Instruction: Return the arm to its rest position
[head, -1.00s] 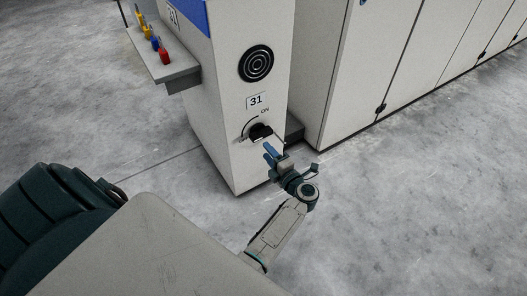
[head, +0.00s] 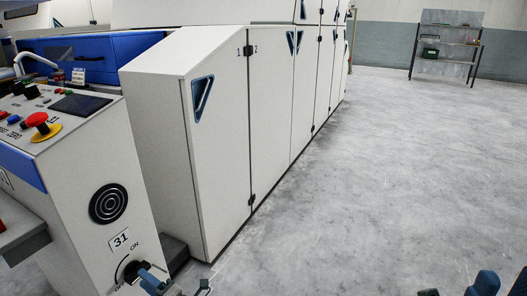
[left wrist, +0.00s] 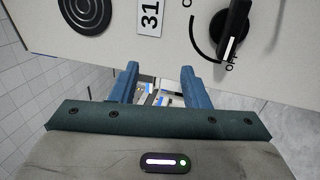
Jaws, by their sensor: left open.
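My left gripper (head: 157,284) shows at the bottom edge of the head view, in front of the control post beside the black rotary switch (head: 134,269). In the left wrist view its two blue fingers (left wrist: 161,82) stand apart with nothing held between them. The switch (left wrist: 235,30) is at the upper right there, clear of the fingers, its white mark toward the OFF label. Dark blue parts that look like my right gripper (head: 501,284) show at the lower right corner of the head view, mostly cut off.
The control post (head: 85,165) carries a red button (head: 38,120) and a 31 label (head: 121,240). A tray edge (head: 22,240) juts out at its left. White cabinets (head: 210,130) run back behind it. Open concrete floor (head: 390,170) lies to the right; a shelf rack (head: 445,50) stands far off.

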